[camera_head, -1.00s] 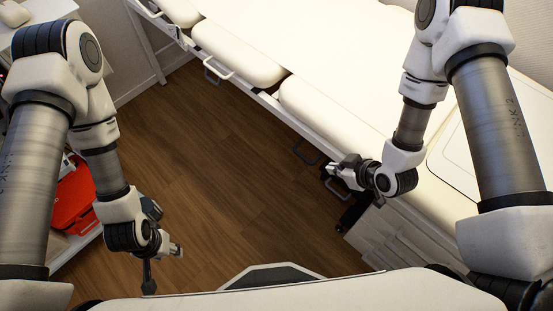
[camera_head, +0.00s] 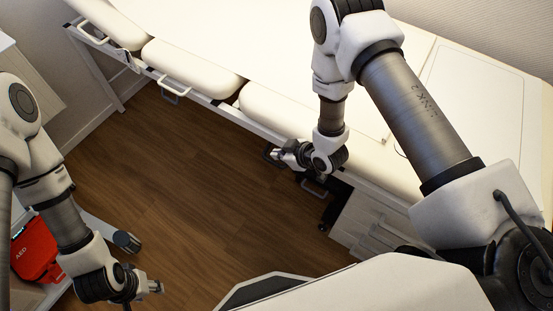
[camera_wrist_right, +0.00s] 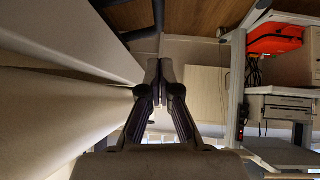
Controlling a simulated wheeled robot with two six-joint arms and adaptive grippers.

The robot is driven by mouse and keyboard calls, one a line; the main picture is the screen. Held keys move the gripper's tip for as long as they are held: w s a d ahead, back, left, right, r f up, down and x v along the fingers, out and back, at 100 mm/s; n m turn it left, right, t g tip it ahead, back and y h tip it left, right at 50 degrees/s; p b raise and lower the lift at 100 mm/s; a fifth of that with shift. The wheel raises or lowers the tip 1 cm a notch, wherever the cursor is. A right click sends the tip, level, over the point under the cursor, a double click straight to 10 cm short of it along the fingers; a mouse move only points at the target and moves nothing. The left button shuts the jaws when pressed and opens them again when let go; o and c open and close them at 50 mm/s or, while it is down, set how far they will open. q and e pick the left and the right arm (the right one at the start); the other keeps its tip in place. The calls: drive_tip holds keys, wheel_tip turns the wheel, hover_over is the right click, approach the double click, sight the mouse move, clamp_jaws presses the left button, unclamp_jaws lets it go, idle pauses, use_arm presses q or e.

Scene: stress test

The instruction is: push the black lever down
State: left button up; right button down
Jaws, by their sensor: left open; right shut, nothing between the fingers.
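In the right wrist view my right gripper (camera_wrist_right: 159,72) is shut and empty. A dark bar (camera_wrist_right: 98,25) shows up and left of its fingertips, apart from them. My left gripper (camera_head: 157,287) is open and empty, low at the left, away from the bed.
The white padded bed (camera_head: 190,62) crosses the back, with light metal handles along its side. A red AED bag (camera_head: 35,250) sits on a cart at left; it also shows in the right wrist view (camera_wrist_right: 275,38). The wooden floor (camera_head: 175,170) between is clear.

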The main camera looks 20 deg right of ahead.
sight(271, 160)
drive_tip(key=f, duration=0.2)
drive_tip(key=w+f, duration=0.1)
drive_tip(key=f, duration=0.2)
drive_tip(key=shift+w+a+f, duration=0.1)
drive_tip(key=shift+w, duration=0.05)
